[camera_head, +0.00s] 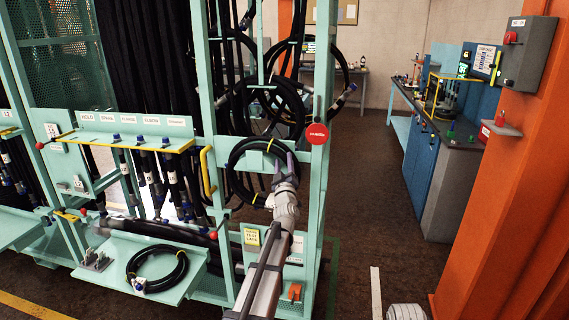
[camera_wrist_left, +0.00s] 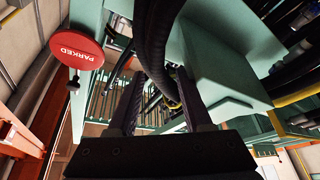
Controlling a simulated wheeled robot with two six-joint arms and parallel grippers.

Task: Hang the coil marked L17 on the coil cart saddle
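A black hose coil (camera_head: 236,178) with a yellow tie hangs upright at the teal frame's right bay; its tag is not readable. My left gripper (camera_head: 283,156) is at the coil's right part. In the left wrist view the two dark fingers (camera_wrist_left: 160,85) stand apart, with black hose (camera_wrist_left: 152,40) running between them and some gap showing beside it. Larger black coils (camera_head: 285,105) hang above on the same frame. Another coil (camera_head: 158,268) lies on the low teal tray. I cannot pick out the saddle or an L17 mark.
A red PARKED disc (camera_head: 317,133) sits on the teal upright, close to my left gripper; it also shows in the wrist view (camera_wrist_left: 75,50). A yellow handle (camera_head: 208,170) and labelled hanging hoses (camera_head: 170,175) are at left.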

